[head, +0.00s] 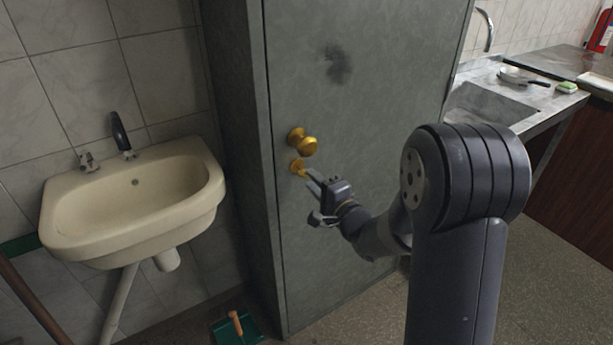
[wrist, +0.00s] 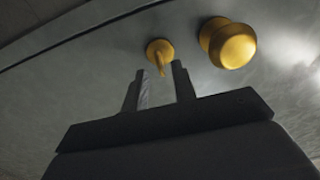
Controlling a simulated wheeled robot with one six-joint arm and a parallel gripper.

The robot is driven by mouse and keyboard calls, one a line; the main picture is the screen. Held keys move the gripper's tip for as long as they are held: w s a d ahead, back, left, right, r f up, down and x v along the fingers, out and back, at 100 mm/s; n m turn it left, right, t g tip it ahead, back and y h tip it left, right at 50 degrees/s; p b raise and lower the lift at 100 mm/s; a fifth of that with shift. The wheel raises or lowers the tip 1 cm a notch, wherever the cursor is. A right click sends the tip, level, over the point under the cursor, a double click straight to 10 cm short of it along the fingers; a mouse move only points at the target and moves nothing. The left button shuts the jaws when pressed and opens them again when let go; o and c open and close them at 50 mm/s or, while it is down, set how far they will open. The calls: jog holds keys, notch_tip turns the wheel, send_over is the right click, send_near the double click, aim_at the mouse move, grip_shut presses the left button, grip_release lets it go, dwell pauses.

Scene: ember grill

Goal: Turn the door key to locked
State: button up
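The grey-green door (head: 360,150) stands upright, with a round brass knob (head: 302,142) near its left edge. Just below the knob is the brass door key (head: 298,167) on its round plate. In the wrist view the key (wrist: 160,54) points toward my gripper, and the knob (wrist: 230,43) is to its right. My gripper (head: 312,196) is in front of the door, just below and right of the key. In the wrist view my gripper (wrist: 160,80) has its two fingers apart, with the key's tip at the gap between them. I cannot tell whether they touch it.
A cream sink (head: 135,200) with a dark-handled tap (head: 121,134) is at the left. A green dustpan (head: 237,328) lies on the floor by the door. A metal counter (head: 520,95) with a pan (head: 520,77) is at the right.

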aim_at(303, 171)
jog(key=v, duration=0.6)
jog(key=shift+w, duration=0.1)
jog(key=x, duration=1)
jog(key=shift+w+a+p, duration=0.25)
jog(key=shift+a+p, duration=0.05)
jog(key=shift+p, duration=0.1)
jog(key=shift+s+d, duration=0.1)
